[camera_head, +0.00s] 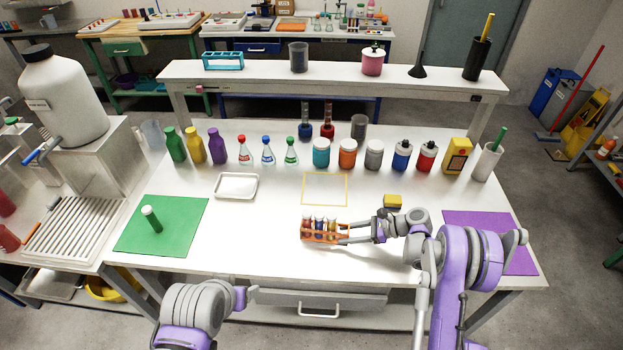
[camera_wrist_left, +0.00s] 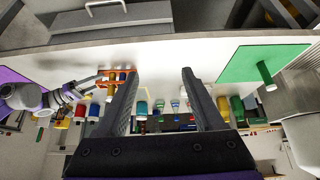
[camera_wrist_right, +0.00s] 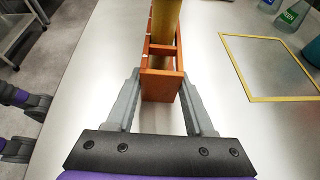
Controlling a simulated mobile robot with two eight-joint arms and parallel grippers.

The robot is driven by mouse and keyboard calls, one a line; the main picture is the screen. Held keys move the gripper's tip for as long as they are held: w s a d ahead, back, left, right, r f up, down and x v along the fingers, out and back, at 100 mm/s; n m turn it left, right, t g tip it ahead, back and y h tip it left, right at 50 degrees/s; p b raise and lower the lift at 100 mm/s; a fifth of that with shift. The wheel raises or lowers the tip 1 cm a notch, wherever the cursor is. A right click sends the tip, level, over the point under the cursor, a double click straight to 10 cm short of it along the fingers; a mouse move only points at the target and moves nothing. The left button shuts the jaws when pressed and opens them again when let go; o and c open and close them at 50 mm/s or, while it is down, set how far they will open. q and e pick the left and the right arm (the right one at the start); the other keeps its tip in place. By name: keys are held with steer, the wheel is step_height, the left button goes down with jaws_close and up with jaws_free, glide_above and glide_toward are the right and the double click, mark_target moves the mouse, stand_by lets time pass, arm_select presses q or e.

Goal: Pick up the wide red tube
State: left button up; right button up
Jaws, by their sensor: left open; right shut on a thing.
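An orange rack (camera_head: 322,238) stands at the front middle of the white table with several tubes (camera_head: 319,224) upright in it. I cannot tell for sure which of them is the wide red tube. My right gripper (camera_head: 346,232) is shut on the right end of this rack. In the right wrist view the fingers (camera_wrist_right: 160,82) clasp the rack's end wall (camera_wrist_right: 162,87), and an amber tube (camera_wrist_right: 166,24) stands in the rack beyond. My left gripper (camera_wrist_left: 160,74) is open and empty in the left wrist view, held in front of the table.
A white tray (camera_head: 236,195), a yellow-outlined square (camera_head: 325,204) and a yellow block (camera_head: 393,201) lie mid-table. Bottles and flasks line the back.

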arm_select(q)
steer(key=w+d+r+n+g, duration=0.1)
steer(key=w+d+r+n, duration=0.1)
steer(key=w+r+n, duration=0.3)
steer(key=n+g, duration=0.5)
steer(key=n, duration=1.5)
glide_toward(307, 213)
steer(key=shift+s+a, duration=0.35)
steer(key=shift+s, duration=0.2)
steer(key=shift+w+d+f+n, duration=0.15)
steer(key=shift+f+n, duration=0.05)
steer(key=shift+f, duration=0.1)
steer(key=shift+w+d+f+n, duration=0.1)
steer(key=shift+w+f+n, duration=0.1)
steer(key=shift+f, duration=0.15)
step_height(307, 213, down, 6)
steer(key=shift+f, duration=0.25)
steer(key=f, duration=0.5)
steer(key=shift+w+d, duration=0.1)
steer(key=shift+w, duration=0.25)
